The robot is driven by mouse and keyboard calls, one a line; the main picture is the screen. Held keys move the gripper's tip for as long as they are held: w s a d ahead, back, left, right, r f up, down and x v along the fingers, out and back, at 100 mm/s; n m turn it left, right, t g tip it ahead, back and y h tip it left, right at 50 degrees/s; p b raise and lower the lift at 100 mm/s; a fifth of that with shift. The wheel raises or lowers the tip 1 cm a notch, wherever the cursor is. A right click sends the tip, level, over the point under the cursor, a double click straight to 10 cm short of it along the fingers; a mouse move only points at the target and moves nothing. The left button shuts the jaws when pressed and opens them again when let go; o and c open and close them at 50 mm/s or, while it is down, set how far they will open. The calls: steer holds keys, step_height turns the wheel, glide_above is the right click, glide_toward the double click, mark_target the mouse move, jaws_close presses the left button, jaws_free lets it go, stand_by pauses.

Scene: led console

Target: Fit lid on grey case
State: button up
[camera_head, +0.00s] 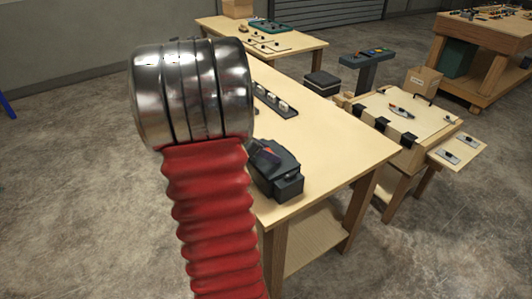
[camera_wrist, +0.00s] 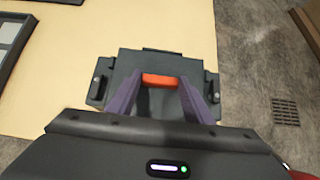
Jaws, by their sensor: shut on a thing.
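The grey case (camera_head: 282,180) stands on the near end of the wooden table, partly behind my red-sleeved arm. In the wrist view a dark grey lid (camera_wrist: 160,60) with an orange handle (camera_wrist: 160,80) lies over the case, with latch-like side parts at left (camera_wrist: 99,82) and right (camera_wrist: 212,88). My gripper (camera_wrist: 160,86) has its two purple fingers shut on the orange handle. In the head view my gripper (camera_head: 262,154) is right at the top of the case. I cannot tell whether the lid is fully seated or slightly above the rim.
The table top (camera_head: 330,135) is bare to the right of the case. A dark rack with several pale items (camera_head: 276,101) lies farther back, and a black box (camera_head: 322,83) stands beyond. The table's edge is close to the case. Other benches stand at the back and right.

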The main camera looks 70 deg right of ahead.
steer(key=shift+f, duration=0.3)
stand_by(0.5)
steer(key=o, duration=1.2)
steer(key=v, duration=1.3)
steer(key=shift+w+a+r, duration=0.2)
steer(key=shift+r, duration=0.1)
